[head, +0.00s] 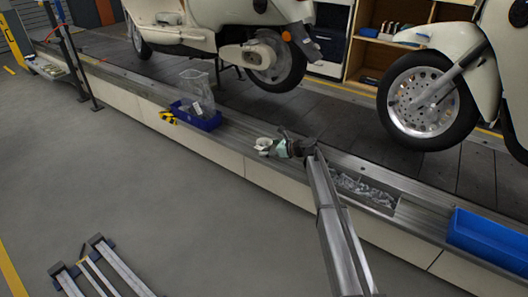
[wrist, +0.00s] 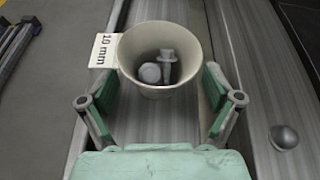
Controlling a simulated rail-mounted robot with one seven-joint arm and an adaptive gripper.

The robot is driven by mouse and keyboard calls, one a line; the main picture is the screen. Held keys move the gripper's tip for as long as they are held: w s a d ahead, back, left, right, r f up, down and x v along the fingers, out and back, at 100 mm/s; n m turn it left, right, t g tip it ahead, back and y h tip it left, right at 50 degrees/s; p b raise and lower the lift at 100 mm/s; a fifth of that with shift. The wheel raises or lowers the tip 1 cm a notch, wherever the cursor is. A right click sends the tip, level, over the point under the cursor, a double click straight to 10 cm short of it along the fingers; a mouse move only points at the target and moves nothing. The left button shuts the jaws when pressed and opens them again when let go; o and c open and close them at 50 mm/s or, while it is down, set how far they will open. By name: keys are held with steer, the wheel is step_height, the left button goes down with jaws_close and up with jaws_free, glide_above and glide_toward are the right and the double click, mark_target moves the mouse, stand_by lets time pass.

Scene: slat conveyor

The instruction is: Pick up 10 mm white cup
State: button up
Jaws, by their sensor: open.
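The white cup (wrist: 160,90) stands upright in the wrist view, with a white "10 mm" label (wrist: 104,50) at its left rim. Several metal bolts (wrist: 160,67) lie inside it. My gripper (wrist: 160,98) is open, with one green-padded finger on each side of the cup. A gap shows between the cup and the right finger; I cannot tell whether the left finger touches it. In the head view my gripper (head: 275,148) is low over the conveyor's metal edge, and the cup (head: 263,145) is small and partly hidden at its tip.
A blue bin (head: 203,118) with a clear bag stands on the ledge to the left. A recessed tray of metal parts (head: 365,190) and another blue bin (head: 490,238) lie to the right. Cream scooters (head: 265,60) stand on the slat conveyor behind. The grey floor in front is mostly clear.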

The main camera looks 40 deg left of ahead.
steer(key=shift+x, duration=0.95)
steer(key=c, duration=1.2)
steer(key=shift+r, duration=0.1)
